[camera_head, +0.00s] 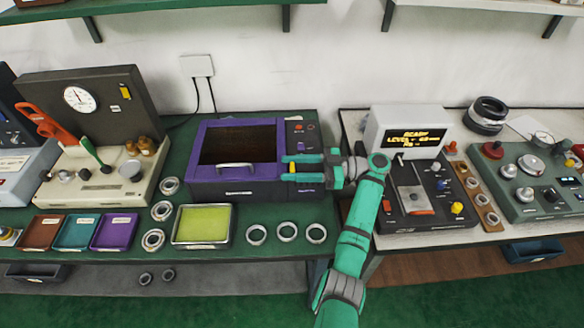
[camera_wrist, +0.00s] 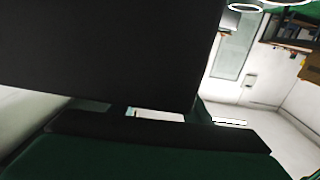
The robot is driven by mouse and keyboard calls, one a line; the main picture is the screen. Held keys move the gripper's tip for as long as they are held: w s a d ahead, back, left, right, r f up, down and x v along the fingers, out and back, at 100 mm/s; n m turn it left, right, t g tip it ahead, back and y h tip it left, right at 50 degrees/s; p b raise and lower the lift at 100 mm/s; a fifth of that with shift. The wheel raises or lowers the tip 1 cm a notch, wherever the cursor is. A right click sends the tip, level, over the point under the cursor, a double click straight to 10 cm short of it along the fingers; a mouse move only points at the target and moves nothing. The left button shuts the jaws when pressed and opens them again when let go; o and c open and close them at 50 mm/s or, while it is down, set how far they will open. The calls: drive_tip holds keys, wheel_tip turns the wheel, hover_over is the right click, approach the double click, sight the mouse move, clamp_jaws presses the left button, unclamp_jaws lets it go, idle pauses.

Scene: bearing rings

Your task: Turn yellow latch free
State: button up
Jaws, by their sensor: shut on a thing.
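A purple box-shaped machine (camera_head: 196,172) stands on the green bench in the head view, its dark inside showing from above and a pale handle on its front. The small yellow latch (camera_head: 292,168) shows at the right part of its front. My gripper (camera_head: 287,168) comes in from the right, its two teal fingers pointing left. The fingers are shut on the latch, one above and one below it, and hide part of it. In the wrist view a large dark surface fills most of the picture, and the latch cannot be made out there.
A yellow-green tray (camera_head: 203,242) lies in front of the purple machine, with several metal rings around it. Brown, teal and purple trays stand to the left. A black device (camera_head: 412,190) with a lit display stands right of my arm.

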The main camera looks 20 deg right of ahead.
drive_tip(key=shift+a+f+n+g, duration=0.15)
drive_tip(key=shift+n+g, duration=0.15)
drive_tip(key=shift+g, duration=0.3)
drive_tip(key=o, duration=1)
drive_tip(key=shift+o, duration=0.2)
drive_tip(key=v, duration=1.1)
drive_tip(key=shift+f, duration=0.15)
